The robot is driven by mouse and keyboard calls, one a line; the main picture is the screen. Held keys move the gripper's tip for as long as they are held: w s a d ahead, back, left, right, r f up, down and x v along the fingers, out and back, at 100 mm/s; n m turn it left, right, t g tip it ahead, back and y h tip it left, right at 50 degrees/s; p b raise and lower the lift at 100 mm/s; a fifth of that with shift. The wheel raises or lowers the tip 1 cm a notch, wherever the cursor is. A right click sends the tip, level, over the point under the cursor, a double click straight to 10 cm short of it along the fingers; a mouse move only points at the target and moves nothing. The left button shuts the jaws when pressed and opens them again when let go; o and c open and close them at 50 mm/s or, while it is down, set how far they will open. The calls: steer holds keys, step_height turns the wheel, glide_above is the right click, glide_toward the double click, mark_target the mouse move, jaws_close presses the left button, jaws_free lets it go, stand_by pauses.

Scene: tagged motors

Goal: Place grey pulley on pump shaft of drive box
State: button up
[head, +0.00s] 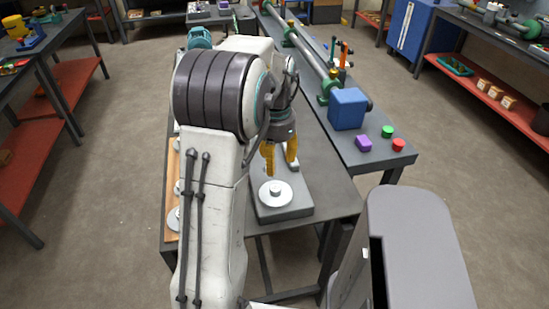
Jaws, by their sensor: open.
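A pale grey round disc with a raised centre, which looks like the grey pulley (275,193), lies flat on the near end of a grey box (298,210), which looks like the drive box. I cannot tell whether a shaft passes through the disc or which shaft it is. My gripper (280,168) points down with its two yellow fingers apart. It is open and appears empty, just above the disc and apart from it. The far part of the box is hidden behind my gripper and arm.
The box stands on a dark table (335,190). A wooden board (172,190) with several pale discs is partly hidden left of my arm. On the adjoining bench are a blue block (348,108), a purple piece (363,144), a green cap (387,131) and a red cap (398,145).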

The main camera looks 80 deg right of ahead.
steer(key=w+a+r+n+t+h, duration=0.1)
steer(key=w+a+r+n, duration=0.2)
steer(key=w+a+n, duration=0.6)
steer(key=w+a+r+n, duration=0.25)
steer(key=w+a, duration=0.35)
steer(key=w, duration=0.6)
steer(key=a+f+n+t+y, duration=0.1)
steer(key=a+n+t, duration=0.1)
steer(key=a+n, duration=1.2)
steer(key=shift+a+t, duration=0.3)
steer(key=shift+a, duration=5.15)
steer(key=shift+s, duration=0.1)
